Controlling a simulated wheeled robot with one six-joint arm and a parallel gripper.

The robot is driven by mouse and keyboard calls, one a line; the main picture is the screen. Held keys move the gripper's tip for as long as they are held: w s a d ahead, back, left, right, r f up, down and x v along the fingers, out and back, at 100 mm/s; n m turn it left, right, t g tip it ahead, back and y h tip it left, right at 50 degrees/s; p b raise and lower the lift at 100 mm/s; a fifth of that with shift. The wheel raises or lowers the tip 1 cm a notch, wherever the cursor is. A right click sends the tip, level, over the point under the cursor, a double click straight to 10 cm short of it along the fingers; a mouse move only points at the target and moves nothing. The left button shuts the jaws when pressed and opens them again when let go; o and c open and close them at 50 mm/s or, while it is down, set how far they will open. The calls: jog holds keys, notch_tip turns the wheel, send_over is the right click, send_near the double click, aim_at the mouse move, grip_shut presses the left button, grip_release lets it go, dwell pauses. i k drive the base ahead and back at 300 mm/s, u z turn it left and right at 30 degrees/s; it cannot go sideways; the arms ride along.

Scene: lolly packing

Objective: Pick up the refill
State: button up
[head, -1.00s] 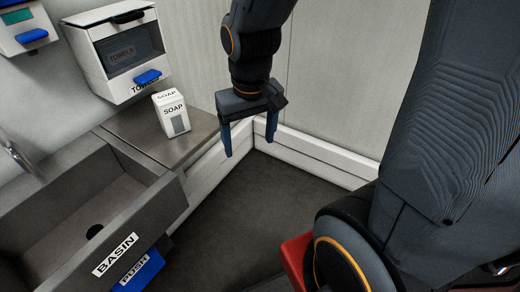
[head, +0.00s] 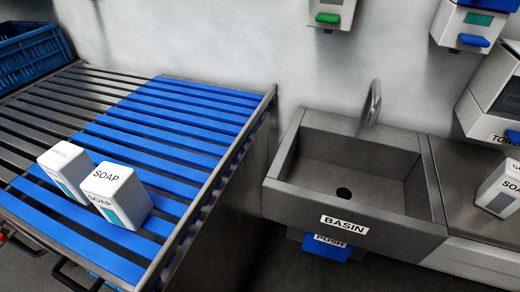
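Two white refill packs with grey-green windows stand close together on the blue-slatted rack at the left. The nearer pack (head: 118,195) reads SOAP, and the farther pack (head: 62,165) is partly hidden behind it. Another white SOAP pack (head: 500,188) stands on the steel counter at the right edge, cut off by the frame. My gripper is not in the head view now, so its state and place are hidden.
A steel basin (head: 435,190) with a tap (head: 372,103) sits between rack and counter, with a blue PUSH panel (head: 333,246) below. Wall dispensers with a green lever (head: 327,18) and blue levers hang above. A blue crate (head: 35,55) stands at the far left.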

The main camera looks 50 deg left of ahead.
aim_at(118, 193)
jog(key=u, duration=0.3)
jog(key=k, duration=0.1)
jog(key=u, duration=2.8)
jog(key=k, duration=0.2)
jog(key=u, duration=0.45)
